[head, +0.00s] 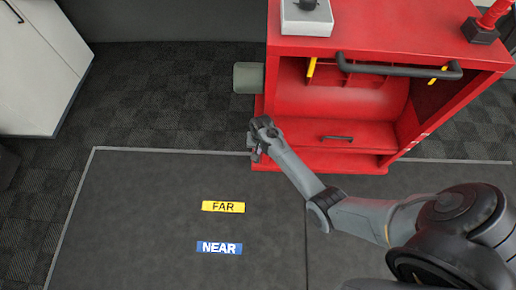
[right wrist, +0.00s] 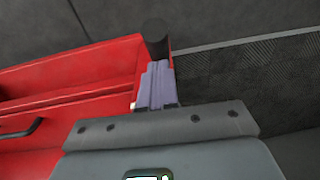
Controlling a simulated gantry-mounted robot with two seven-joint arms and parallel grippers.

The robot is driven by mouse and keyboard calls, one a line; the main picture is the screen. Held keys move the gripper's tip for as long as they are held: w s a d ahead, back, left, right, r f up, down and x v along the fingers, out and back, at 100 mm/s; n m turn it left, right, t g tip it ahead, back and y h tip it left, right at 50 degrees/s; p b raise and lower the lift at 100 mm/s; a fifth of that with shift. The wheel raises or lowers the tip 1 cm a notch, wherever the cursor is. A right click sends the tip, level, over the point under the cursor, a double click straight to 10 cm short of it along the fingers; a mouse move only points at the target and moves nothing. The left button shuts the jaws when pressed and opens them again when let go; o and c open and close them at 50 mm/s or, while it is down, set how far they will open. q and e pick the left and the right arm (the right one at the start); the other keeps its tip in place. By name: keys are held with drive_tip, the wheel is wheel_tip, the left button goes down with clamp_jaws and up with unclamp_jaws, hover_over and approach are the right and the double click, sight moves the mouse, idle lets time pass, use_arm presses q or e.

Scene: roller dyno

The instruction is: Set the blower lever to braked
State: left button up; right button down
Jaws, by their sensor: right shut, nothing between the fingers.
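The blower is a large red machine (head: 350,135) at the upper right of the head view; its red body (right wrist: 85,70) fills the left of the right wrist view. My right gripper (head: 256,150) is at the machine's front left lower corner, with its fingers shut and empty. In the right wrist view a dark round-ended cylinder (right wrist: 155,35), which looks like a lever grip, stands just beyond my shut fingertips (right wrist: 158,75). I cannot tell whether they touch. No lever is clear in the head view, where my gripper covers that corner. My left gripper is not in view.
A black bar handle (head: 400,70) crosses the machine's upper front, and a small drawer handle (head: 336,138) sits lower. A grey-green cylinder (head: 248,77) sticks out on its left side. The mat carries a yellow FAR label (head: 223,207) and a blue NEAR label (head: 219,248); it is otherwise clear there.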

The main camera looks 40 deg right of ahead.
sight(258, 162)
drive_tip(key=shift+s+a+f+t+h+p, duration=0.55)
drive_tip(key=shift+s+a+f+p, duration=0.2)
drive_tip(key=shift+p, duration=0.4)
drive_tip(key=s+f, duration=0.1)
drive_tip(key=a+f+t+h+p, duration=0.1)
drive_tip(key=shift+s+a+f+h, duration=0.25)
drive_tip(key=shift+s+a+f, duration=0.05)
drive_tip(key=shift+s, duration=0.05)
wheel_tip(258, 162, down, 7)
drive_tip(key=s+a+t+h+b, duration=0.1)
drive_tip(key=s+t+h+b, duration=0.1)
drive_tip(key=b, duration=0.1)
drive_tip(key=shift+s+a+t, duration=0.3)
drive_tip(key=shift+a+t, duration=0.05)
drive_tip(key=shift+a, duration=0.05)
drive_tip(key=shift+s+f, duration=0.1)
drive_tip(key=p+v, duration=0.9)
drive_tip(key=v, duration=0.1)
drive_tip(key=shift+w+a+r, duration=0.25)
drive_tip(key=shift+a+r, duration=0.1)
drive_tip(key=shift+a, duration=0.05)
